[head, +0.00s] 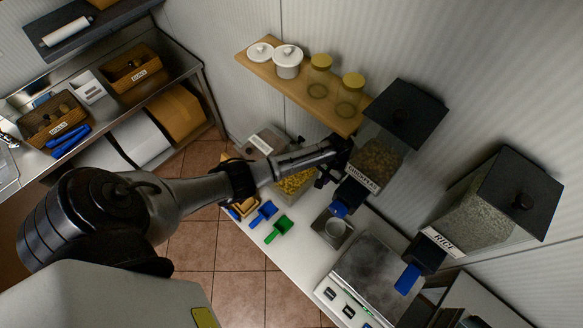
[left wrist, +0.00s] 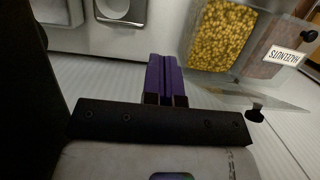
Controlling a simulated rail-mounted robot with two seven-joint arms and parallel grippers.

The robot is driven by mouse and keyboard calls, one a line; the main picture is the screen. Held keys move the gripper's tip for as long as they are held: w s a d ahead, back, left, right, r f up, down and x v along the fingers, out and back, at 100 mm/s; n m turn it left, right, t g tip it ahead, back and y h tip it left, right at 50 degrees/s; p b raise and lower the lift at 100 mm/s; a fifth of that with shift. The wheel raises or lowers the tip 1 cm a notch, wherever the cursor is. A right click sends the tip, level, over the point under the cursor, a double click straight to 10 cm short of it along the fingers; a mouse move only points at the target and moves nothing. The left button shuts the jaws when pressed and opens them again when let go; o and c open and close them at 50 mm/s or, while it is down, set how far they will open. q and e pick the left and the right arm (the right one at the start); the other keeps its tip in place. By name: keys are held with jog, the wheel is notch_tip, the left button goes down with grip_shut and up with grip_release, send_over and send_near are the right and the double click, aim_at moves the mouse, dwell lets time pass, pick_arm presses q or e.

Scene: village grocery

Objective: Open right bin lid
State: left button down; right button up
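Two clear bins stand on the white counter in the head view. The nearer, right-hand one (head: 296,184) holds yellow pieces and is partly behind my left arm. The farther one (head: 266,141) has a white label. In the left wrist view the yellow-filled bin (left wrist: 222,36) is close, beside a bin labelled HAZELNUTS (left wrist: 289,56). A clear lid-like panel with a black knob (left wrist: 255,115) shows at its edge; I cannot tell whether it is open. My left gripper (head: 338,160) is beside the yellow-filled bin. Its purple fingers (left wrist: 165,78) are together and empty. My right gripper is not in view.
Wall dispensers of chickpeas (head: 376,160) and rice (head: 485,205) hang at the right. A wooden shelf (head: 300,91) with jars is above the bins. A scale (head: 367,275), a blue scoop (head: 264,213) and a green scoop (head: 279,229) lie on the counter.

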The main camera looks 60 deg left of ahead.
pick_arm(q)
jog(key=s+d, duration=0.2)
jog(key=s, duration=0.3)
jog(key=shift+s+d+f, duration=0.2)
jog(key=shift+s+f, duration=0.05)
jog(key=shift+s, duration=0.15)
jog(key=shift+a, duration=0.1)
dwell(0.3)
